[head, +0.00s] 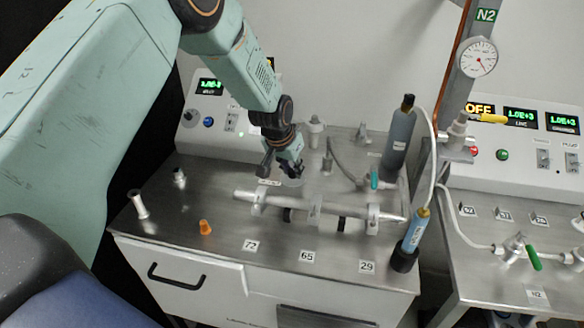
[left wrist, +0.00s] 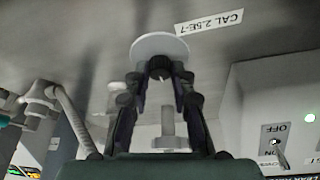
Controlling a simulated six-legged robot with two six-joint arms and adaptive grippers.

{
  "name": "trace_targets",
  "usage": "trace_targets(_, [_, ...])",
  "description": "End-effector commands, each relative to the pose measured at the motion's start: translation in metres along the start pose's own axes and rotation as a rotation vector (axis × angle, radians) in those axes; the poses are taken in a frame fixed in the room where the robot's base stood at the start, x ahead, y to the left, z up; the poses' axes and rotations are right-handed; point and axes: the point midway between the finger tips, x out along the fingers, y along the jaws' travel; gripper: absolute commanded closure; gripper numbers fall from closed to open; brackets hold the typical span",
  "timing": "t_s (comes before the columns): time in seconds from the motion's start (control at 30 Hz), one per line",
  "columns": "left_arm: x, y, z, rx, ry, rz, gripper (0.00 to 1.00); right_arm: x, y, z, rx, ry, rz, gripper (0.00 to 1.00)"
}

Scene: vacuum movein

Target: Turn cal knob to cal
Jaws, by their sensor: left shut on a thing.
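The cal knob (left wrist: 159,66) is a small dark knob on a round white disc (left wrist: 158,45), set in the metal worktop. In the left wrist view the label "CAL 2.5E-7" (left wrist: 209,20) lies beside the disc. My left gripper (left wrist: 160,76) is shut on the knob, one finger on each side. In the head view my left gripper (head: 292,174) points down at the worktop behind the metal pipe, and its fingers mostly hide the knob. I cannot read the knob's setting. My right gripper is in neither view.
A horizontal metal pipe (head: 310,206) runs in front of the gripper. A grey cylinder (head: 398,140) and a hose with a teal valve handle (head: 375,179) stand to the right. A control panel (head: 222,120) is behind.

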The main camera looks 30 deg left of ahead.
Motion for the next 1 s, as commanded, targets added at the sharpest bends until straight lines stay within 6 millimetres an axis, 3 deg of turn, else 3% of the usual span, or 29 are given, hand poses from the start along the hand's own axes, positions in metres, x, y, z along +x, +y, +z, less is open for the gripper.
trace_targets(0.6, [0.006, -0.003, 0.002, 0.376, 0.0, 0.156, 1.0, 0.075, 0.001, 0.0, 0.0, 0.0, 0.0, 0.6])
trace_targets(1.0, [0.004, -0.004, 0.001, 0.598, -0.004, 0.247, 1.0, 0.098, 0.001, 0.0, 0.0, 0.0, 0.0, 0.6])
